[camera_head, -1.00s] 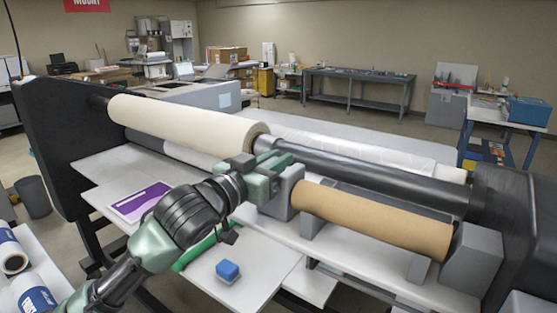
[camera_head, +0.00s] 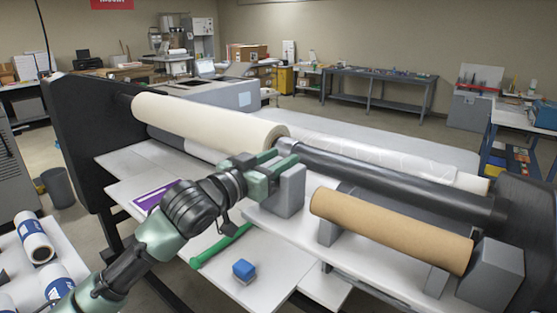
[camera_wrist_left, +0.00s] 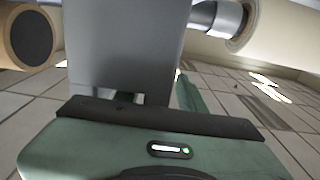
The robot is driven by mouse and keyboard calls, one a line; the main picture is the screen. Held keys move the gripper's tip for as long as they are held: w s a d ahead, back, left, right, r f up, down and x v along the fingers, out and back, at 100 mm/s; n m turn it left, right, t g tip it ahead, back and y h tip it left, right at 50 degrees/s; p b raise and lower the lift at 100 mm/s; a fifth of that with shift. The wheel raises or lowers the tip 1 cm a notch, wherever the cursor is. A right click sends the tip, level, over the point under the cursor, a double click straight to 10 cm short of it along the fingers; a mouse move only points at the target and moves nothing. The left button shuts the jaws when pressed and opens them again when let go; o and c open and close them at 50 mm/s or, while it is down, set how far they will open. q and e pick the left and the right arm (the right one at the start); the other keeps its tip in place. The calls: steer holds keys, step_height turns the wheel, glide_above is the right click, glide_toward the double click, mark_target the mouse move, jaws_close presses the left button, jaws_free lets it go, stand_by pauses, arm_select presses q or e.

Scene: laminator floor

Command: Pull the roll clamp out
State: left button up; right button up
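The roll clamp is hard to single out. A silver-grey collar (camera_wrist_left: 222,18) shows at the end of the cream roll (camera_head: 205,118), on a dark shaft (camera_head: 400,178); it may be the clamp. My left gripper (camera_head: 282,157) is beside the roll's end, above a grey block (camera_head: 288,192). Two green fingers appear apart, with nothing seen held between them. In the left wrist view the grey block (camera_wrist_left: 125,45) hides much of the space ahead, and one green finger (camera_wrist_left: 198,100) shows to its right. My right gripper is out of view.
A brown cardboard roll (camera_head: 390,230) lies on grey supports to the right. A blue block (camera_head: 243,270) and a green bar (camera_head: 220,245) lie on the white table below my arm. A purple-printed sheet (camera_head: 155,198) lies left of my arm.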

mark_target(282, 187)
arm_select(q)
steer(key=shift+s+a+f, duration=0.1)
steer(key=shift+s+a, duration=0.1)
steer(key=shift+s, duration=0.1)
steer(key=b+v, duration=0.2)
steer(key=v, duration=0.4)
steer(key=shift+a+b, duration=0.3)
steer(key=shift+b, duration=0.05)
steer(key=shift+s+a, duration=0.1)
steer(key=shift+s, duration=0.2)
